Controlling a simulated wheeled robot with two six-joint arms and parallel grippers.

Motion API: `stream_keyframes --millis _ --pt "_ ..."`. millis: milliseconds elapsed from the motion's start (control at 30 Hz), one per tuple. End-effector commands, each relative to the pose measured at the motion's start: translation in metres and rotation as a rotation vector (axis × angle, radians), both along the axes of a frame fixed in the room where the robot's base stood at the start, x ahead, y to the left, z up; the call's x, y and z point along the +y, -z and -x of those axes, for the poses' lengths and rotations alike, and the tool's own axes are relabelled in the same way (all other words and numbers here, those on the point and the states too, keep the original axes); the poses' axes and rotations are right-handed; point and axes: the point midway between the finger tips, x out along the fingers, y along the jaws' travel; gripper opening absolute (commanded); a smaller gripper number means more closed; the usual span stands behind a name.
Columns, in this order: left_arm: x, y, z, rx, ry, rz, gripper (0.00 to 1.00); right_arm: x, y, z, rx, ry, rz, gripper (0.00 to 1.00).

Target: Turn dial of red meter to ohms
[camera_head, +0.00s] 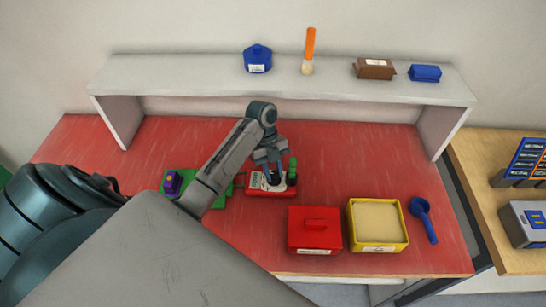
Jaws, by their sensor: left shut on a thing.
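The red meter (258,191) lies on the red worktop below the shelf, with a pale face and a dark part near its middle right. My left gripper (270,176) reaches down over it from the left arm. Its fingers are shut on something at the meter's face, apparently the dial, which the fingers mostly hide. The dial's pointing direction cannot be made out. My right gripper does not show.
A green piece with a purple knob (173,182) lies left of the meter, partly behind my arm. A green upright object (292,170) stands at the meter's right. A red lidded box (314,241), yellow bin (351,224) and blue scoop (424,218) are at front right. The shelf (200,85) overhangs behind.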

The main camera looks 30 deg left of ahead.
Motion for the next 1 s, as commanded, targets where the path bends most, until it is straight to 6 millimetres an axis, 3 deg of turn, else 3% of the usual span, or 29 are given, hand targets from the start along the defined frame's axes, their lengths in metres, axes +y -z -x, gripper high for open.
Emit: stream_keyframes --millis 233,767,800,900,1000 --pt "-0.0007 -0.0020 -0.0006 0.001 0.080 0.001 0.03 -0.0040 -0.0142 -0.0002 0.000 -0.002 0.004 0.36" --pt "-0.0001 -0.0002 -0.0008 -0.001 0.102 -0.001 0.03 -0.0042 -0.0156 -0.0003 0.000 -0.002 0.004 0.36" --pt "-0.0001 -0.0002 -0.0008 -0.001 0.102 -0.001 0.32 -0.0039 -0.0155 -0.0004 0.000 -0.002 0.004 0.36" --pt "-0.0001 -0.0001 -0.0007 -0.001 0.102 -0.001 0.48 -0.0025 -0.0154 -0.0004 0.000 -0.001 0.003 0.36" --pt "-0.0003 -0.0001 -0.0009 -0.001 0.101 0.000 0.48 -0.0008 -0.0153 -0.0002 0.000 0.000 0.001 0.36"
